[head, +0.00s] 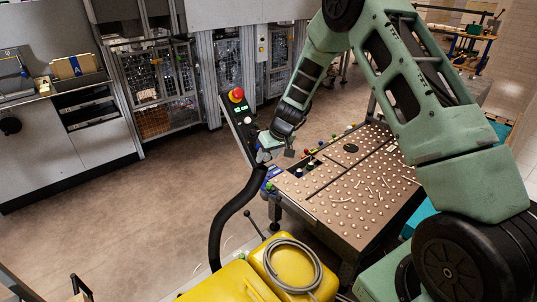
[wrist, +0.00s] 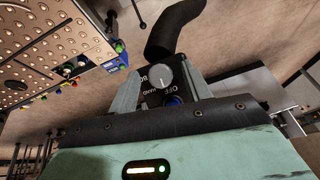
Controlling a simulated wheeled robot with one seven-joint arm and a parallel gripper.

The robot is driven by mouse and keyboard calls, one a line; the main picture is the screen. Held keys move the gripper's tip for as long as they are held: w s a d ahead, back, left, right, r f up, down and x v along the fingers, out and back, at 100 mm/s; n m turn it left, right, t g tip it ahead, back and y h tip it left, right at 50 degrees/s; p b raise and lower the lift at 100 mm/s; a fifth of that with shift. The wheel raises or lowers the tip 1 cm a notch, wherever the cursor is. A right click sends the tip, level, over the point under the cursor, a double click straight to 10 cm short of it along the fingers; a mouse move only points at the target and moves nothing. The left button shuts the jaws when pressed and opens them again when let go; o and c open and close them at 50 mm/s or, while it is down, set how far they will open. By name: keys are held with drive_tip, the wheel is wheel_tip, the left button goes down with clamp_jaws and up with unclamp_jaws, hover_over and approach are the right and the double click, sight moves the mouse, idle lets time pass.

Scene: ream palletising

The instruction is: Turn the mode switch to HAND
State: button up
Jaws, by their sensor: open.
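The mode switch (wrist: 161,77) is a round grey knob with a pale pointer line, on a dark panel face in the wrist view. Lettering beside it reads OFF and HAND, upside down, with another label partly hidden. The pointer line looks to be on the side toward the lettering; its exact setting is hard to tell. My gripper (wrist: 160,72) is open, with one finger on each side of the knob; I cannot tell whether they touch it. In the head view my gripper (head: 270,146) is at the lower end of the control panel (head: 238,122), and hides the switch.
A red emergency button (head: 237,94) tops the panel above a lit green display. A blue button (wrist: 173,101) sits close to the knob. A ball-studded table (head: 345,190) stands to the right, yellow cases (head: 235,283) in front. The floor at left is clear.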

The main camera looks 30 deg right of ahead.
drive_tip(key=c, duration=1)
drive_tip(key=m+y+b, duration=0.1)
drive_tip(key=b, duration=0.1)
drive_tip(key=m+b, duration=0.2)
drive_tip(key=shift+d+f+y, duration=0.2)
drive_tip(key=shift+f+y, duration=0.05)
drive_tip(key=shift+y, duration=0.15)
drive_tip(key=m+y+b, duration=0.1)
drive_tip(key=m+b, duration=0.1)
drive_tip(key=shift+d+t+b, duration=0.1)
drive_tip(key=shift+t+b, duration=0.2)
drive_tip(key=shift+b, duration=0.1)
drive_tip(key=shift+r+m+t+y+b, duration=0.1)
drive_tip(key=shift+m+t+y+b, duration=0.2)
drive_tip(key=shift+m+y+b, duration=0.65)
drive_tip(key=shift+m+h, duration=0.25)
